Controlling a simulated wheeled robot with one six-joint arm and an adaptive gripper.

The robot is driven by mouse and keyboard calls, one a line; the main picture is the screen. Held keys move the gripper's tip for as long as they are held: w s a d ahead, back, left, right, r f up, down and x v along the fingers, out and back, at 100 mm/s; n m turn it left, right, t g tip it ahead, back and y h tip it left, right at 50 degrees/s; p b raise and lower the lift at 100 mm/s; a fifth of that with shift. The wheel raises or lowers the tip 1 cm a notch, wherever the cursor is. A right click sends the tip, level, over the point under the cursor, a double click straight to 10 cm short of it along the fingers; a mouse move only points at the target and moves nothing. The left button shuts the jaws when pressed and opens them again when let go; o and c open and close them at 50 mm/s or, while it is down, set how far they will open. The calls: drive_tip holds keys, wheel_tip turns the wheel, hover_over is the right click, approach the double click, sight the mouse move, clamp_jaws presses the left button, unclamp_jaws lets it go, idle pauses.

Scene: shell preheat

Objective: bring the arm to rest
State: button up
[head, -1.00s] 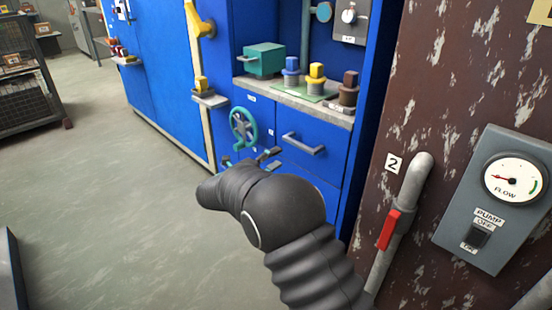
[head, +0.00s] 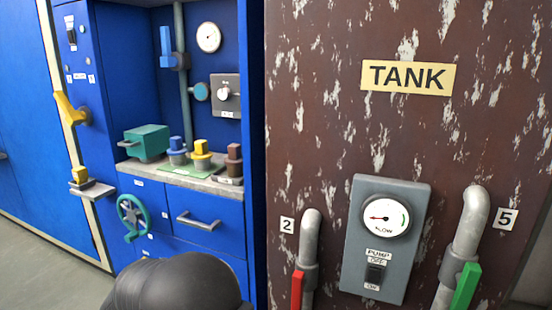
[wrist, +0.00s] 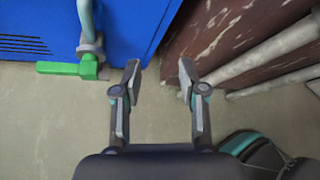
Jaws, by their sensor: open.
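My gripper (wrist: 158,85) shows in the wrist view with its two fingers apart and nothing between them. It hangs over the bare floor, in front of the gap between the blue cabinet and the rusty tank. In the head view only the dark rounded part of my arm shows at the bottom, in front of the blue cabinet; the gripper is out of that view.
The blue cabinet (head: 215,250) carries a teal handwheel (head: 133,217) and a shelf with several coloured knobs. The brown tank (head: 335,130) has a pump panel (head: 386,240), a red-handled pipe (head: 297,288) and a green-handled pipe (head: 466,285). A green lever (wrist: 68,68) sits near the fingers.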

drive_tip(key=s+d+r+m+g+y, duration=0.1)
drive_tip(key=s+d+r+m+y, duration=0.1)
drive_tip(key=s+d+r+m, duration=0.4)
drive_tip(key=s+d+r+m+g+y, duration=0.1)
drive_tip(key=s+d+r+m, duration=0.5)
drive_tip(key=s+d+m, duration=0.6)
drive_tip(key=s+d+r+m+g+y, duration=0.2)
drive_tip(key=s+d+r+m+y, duration=0.2)
drive_tip(key=d+m, duration=1.1)
drive_tip(key=s+d+r, duration=0.3)
drive_tip(key=s+d, duration=0.1)
drive_tip(key=s, duration=0.1)
drive_tip(key=shift+s+d+p, duration=0.15)
drive_tip(key=shift+d+p, duration=0.1)
drive_tip(key=shift+p, duration=0.15)
